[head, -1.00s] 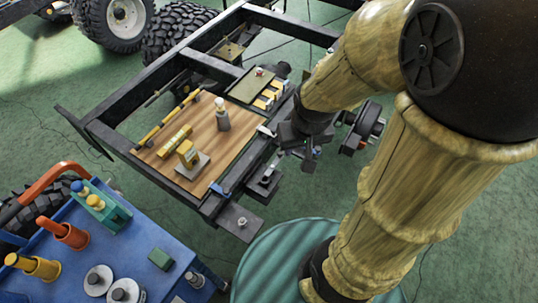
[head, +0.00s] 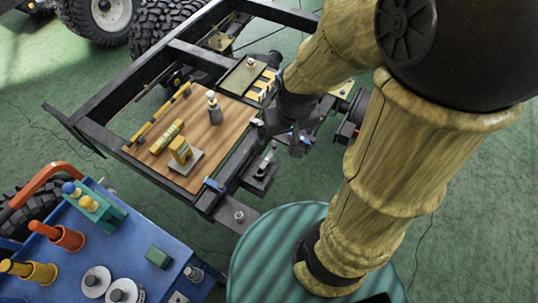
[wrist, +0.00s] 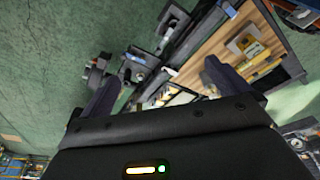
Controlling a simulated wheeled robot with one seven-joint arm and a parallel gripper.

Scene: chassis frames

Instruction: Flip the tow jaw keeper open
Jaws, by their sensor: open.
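A dark block with a grey bar (head: 266,160) sits on the outer side of the near chassis rail, and I take it for the tow jaw and its keeper. In the wrist view what looks like the same dark block (wrist: 172,22) shows at the top, beyond my fingers. The keeper's exact position is too small to tell. My gripper (head: 285,138) points down beside the rail, to the right of the block and apart from it. In the wrist view my gripper (wrist: 165,92) has its two fingers wide apart with nothing held between them.
A wooden board (head: 190,115) on the chassis carries a bottle (head: 214,112) and a yellow block piece (head: 180,150). A blue clamp (head: 213,185) grips its near corner. A plate with a knob (head: 238,217) juts out. A blue cart (head: 140,235) stands at lower left.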

